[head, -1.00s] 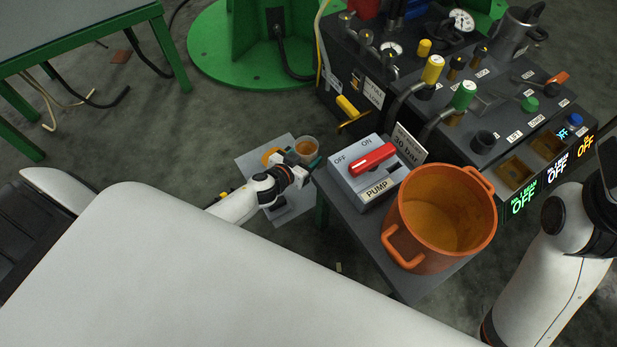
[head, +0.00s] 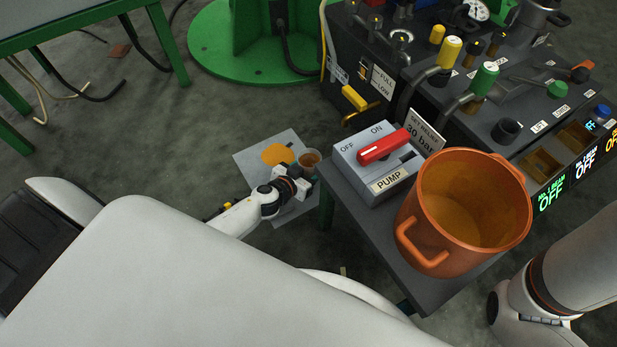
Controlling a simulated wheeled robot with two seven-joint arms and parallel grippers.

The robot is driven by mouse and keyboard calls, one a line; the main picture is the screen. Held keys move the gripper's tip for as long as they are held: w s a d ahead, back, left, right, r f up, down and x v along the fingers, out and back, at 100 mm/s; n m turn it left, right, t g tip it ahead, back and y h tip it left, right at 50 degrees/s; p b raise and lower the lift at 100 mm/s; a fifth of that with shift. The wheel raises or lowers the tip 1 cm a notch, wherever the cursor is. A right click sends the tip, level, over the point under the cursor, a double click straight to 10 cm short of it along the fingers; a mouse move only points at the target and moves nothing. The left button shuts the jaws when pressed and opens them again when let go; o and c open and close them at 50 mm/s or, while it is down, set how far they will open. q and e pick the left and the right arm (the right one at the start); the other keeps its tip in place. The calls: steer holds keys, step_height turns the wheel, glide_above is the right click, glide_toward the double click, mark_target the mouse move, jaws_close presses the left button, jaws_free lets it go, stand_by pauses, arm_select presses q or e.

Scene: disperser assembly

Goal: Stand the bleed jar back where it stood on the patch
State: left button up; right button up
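The bleed jar (head: 310,159), a small open cup with brownish contents, shows at the right side of the pale grey patch (head: 256,174) on the floor. An orange-yellow puddle (head: 278,154) lies on the patch to the left of the jar. My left gripper (head: 306,173) is at the near side of the jar and appears shut on it; the fingers are small and partly hidden. Whether the jar's base touches the patch cannot be told. My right arm shows at the right edge, but its gripper is not in view.
A grey table corner with the pump switch box (head: 378,163) and an orange pot (head: 462,213) stands just right of the jar. Behind is a dark control console (head: 470,110) with levers. Floor left of the patch is clear.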

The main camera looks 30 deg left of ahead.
mark_target(308, 175)
arm_select(q)
steer(key=shift+f+b, duration=1.3)
steer(key=shift+f, duration=0.35)
steer(key=shift+f, duration=0.25)
steer(key=o, duration=1)
steer(key=shift+r, duration=0.1)
steer(key=shift+o, duration=0.2)
steer(key=shift+r, duration=0.3)
steer(key=p+v, duration=0.4)
steer(key=v, duration=0.6)
steer(key=shift+s, duration=0.45)
steer(key=shift+s+a+r, duration=0.15)
steer(key=shift+s+r, duration=0.05)
steer(key=shift+s, duration=0.35)
